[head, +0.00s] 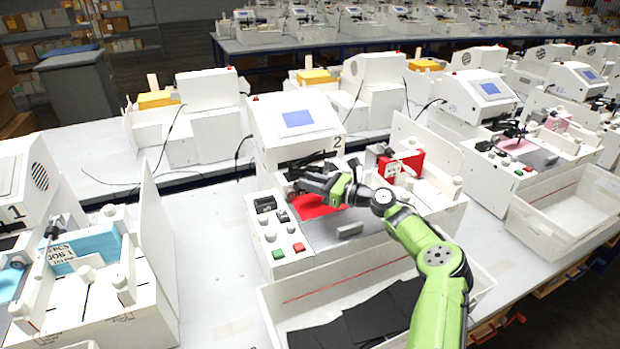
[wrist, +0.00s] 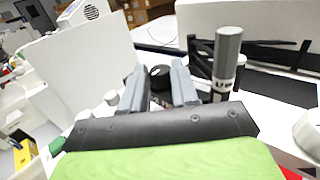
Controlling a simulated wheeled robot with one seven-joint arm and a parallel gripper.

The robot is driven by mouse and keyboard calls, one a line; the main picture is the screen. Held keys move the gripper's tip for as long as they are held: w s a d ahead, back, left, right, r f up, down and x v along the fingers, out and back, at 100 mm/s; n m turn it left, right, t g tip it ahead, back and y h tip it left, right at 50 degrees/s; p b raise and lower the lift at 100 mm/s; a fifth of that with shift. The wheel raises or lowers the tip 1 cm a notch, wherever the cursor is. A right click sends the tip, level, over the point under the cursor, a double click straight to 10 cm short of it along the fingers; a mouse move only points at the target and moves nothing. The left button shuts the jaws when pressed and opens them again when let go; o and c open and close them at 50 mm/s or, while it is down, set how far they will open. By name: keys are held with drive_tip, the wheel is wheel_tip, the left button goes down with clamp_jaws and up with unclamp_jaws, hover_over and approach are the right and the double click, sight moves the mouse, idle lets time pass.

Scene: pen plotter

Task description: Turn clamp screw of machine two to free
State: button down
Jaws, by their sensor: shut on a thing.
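Machine two (head: 297,120) is the white plotter in the middle of the head view, with a "2" beside its blue screen. My gripper (head: 297,186) reaches in from the right over its bed, at the pen carriage. In the wrist view my gripper (wrist: 161,88) has its two fingers on either side of a round black knob, the clamp screw (wrist: 160,74), and is shut on it. A grey pen (wrist: 228,58) with a white label stands upright just right of the fingers. The screw's turn position cannot be read. In the head view my gripper hides the screw.
A red sheet (head: 312,207) lies on the bed under my arm. Green (head: 278,254) and red (head: 299,247) buttons sit on the front left panel. A white bin (head: 290,296) with black sheets stands in front. Machine one (head: 20,190) is at left; another plotter (head: 478,100) is at right.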

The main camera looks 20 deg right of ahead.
drive_tip(key=shift+n+g+y, duration=0.4)
drive_tip(key=shift+y, duration=0.1)
drive_tip(key=c, duration=0.8)
unclamp_jaws()
drive_tip(key=shift+w, duration=0.1)
drive_tip(key=shift+c, duration=0.2)
